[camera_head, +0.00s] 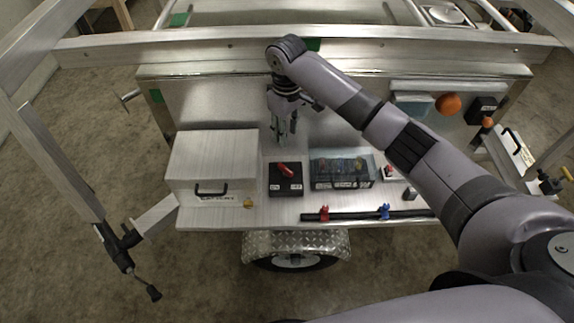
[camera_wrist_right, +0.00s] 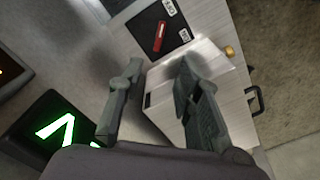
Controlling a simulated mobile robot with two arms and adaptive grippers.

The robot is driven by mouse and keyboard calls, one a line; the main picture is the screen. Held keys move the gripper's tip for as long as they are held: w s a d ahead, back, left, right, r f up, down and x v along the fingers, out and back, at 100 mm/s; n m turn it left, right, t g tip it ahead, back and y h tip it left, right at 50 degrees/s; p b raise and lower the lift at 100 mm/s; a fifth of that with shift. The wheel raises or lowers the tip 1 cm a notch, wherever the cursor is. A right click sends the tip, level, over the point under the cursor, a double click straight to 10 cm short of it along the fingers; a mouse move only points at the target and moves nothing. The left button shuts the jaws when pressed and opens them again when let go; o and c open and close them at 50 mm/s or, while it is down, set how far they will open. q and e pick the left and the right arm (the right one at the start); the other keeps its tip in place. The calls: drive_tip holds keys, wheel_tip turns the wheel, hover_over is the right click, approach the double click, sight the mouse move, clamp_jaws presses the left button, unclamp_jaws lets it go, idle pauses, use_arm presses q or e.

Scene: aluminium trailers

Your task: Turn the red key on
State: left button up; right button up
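The red key (camera_head: 285,170) sits on top of a small black switch box (camera_head: 287,188) with white labels, on the trailer's metal shelf. In the right wrist view the red key (camera_wrist_right: 159,36) lies slantwise on the black box (camera_wrist_right: 170,14), beyond the fingertips. My right gripper (camera_head: 284,138) points down above the shelf, behind the switch box and apart from the key. In the right wrist view its two fingers (camera_wrist_right: 158,72) are spread with nothing held between them. My left gripper is not in view.
A silver battery box (camera_head: 213,160) stands left of the switch box. A clear-covered fuse block (camera_head: 342,170) stands to its right. A black bar with red and blue valves (camera_head: 385,211) runs along the front edge. An orange knob (camera_head: 448,104) is at the right.

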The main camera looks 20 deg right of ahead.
sight(287, 169)
wheel_tip(287, 169, down, 16)
drive_tip(key=shift+f+p, duration=0.25)
drive_tip(key=shift+p, duration=0.05)
drive_tip(key=shift+c, duration=0.2)
clamp_jaws()
idle(0.4)
